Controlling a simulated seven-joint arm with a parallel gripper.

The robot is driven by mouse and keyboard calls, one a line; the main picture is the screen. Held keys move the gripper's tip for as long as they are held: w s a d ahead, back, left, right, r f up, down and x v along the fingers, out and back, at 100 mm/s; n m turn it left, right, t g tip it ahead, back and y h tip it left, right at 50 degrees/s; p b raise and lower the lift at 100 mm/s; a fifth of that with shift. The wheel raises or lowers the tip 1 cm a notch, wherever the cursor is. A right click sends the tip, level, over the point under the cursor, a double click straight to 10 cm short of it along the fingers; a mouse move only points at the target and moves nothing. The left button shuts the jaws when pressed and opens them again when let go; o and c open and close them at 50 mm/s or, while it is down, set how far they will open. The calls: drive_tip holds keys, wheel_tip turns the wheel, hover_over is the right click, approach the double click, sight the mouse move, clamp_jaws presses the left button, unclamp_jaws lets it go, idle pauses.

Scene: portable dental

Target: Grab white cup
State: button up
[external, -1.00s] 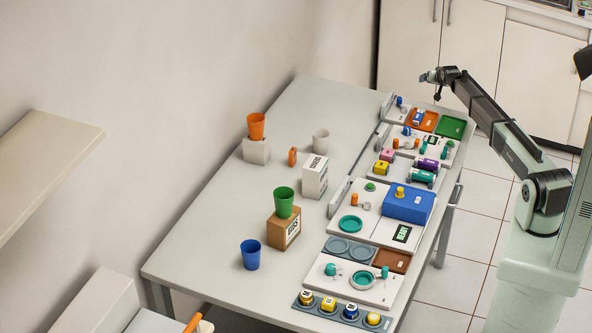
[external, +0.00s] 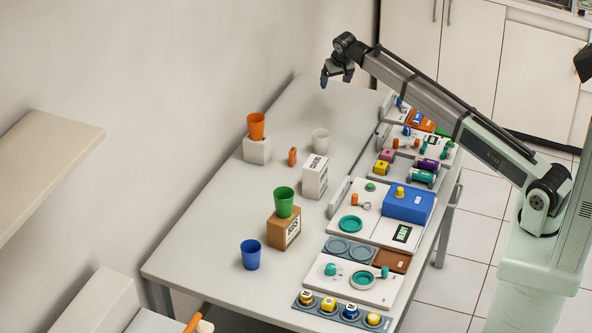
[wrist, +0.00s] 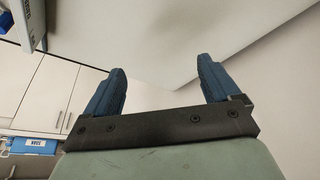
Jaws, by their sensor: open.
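The white cup (external: 320,141) stands upright on the table (external: 215,220), behind a white box with dark lettering. My gripper (external: 337,80) is above the far part of the table, higher than the cup and apart from it. In the wrist view my gripper (wrist: 165,82) shows two blue fingers spread wide with nothing between them. The cup cannot be made out in the wrist view.
A white lettered box (external: 314,176) stands close to the cup. An orange cup (external: 256,126) on a white block, a small orange object (external: 292,156), a green cup (external: 284,202) on a brown box and a blue cup (external: 250,254) stand nearby. Trays and panels line the right side.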

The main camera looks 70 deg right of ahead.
sight(321, 142)
drive_tip(key=s+a+r+g+y, duration=0.1)
drive_tip(key=s+a+g+y, duration=0.15)
drive_tip(key=a, duration=1.85)
drive_tip(key=shift+m+y, duration=0.4)
drive_tip(key=shift+y, duration=0.05)
wheel_tip(321, 142, down, 8)
drive_tip(key=shift+a+f, duration=0.1)
drive_tip(key=shift+f, duration=0.1)
drive_tip(key=shift+s+f, duration=0.15)
drive_tip(key=shift+f, duration=2.45)
drive_tip(key=shift+c, duration=0.5)
drive_tip(key=c, duration=1)
